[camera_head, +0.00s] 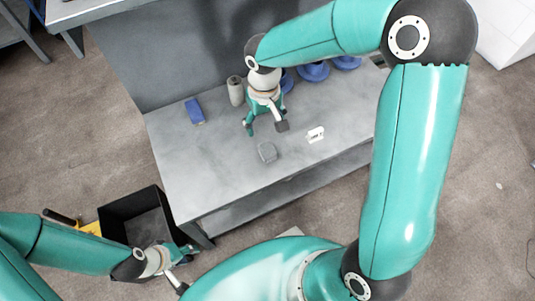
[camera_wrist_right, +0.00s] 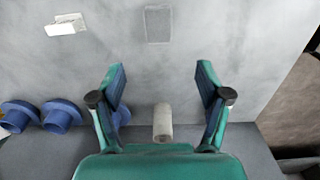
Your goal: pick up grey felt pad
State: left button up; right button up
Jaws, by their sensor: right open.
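In the right wrist view the pad (camera_wrist_right: 158,24) is near the top edge, beyond the fingertips. My right gripper (camera_head: 266,129) is over the table, on the back side of the pad and apart from it. In the right wrist view my right gripper (camera_wrist_right: 162,75) has its two fingers wide apart with nothing between them. My left gripper (camera_head: 181,267) is low at the left, off the table and beside a black crate; its jaw opening is unclear.
The worktable (camera_head: 210,170) also holds a white piece (camera_head: 316,134) right of the pad, a blue block (camera_head: 194,110) at left, a pale cylinder (camera_head: 235,90) and several blue round objects (camera_head: 313,72) at the back. The black crate (camera_head: 118,217) stands on the floor. Table around the pad is clear.

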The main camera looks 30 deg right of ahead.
aim_at(267, 149)
notch_tip(267, 149, down, 8)
jog(key=shift+b, duration=0.95)
jog(key=f, duration=0.1)
jog(key=f+b, duration=0.1)
jog(key=f, duration=0.1)
jog(key=s+f+b, duration=0.1)
jog(key=f, duration=0.1)
jog(key=shift+d+f, duration=0.1)
jog(key=c, duration=1.1)
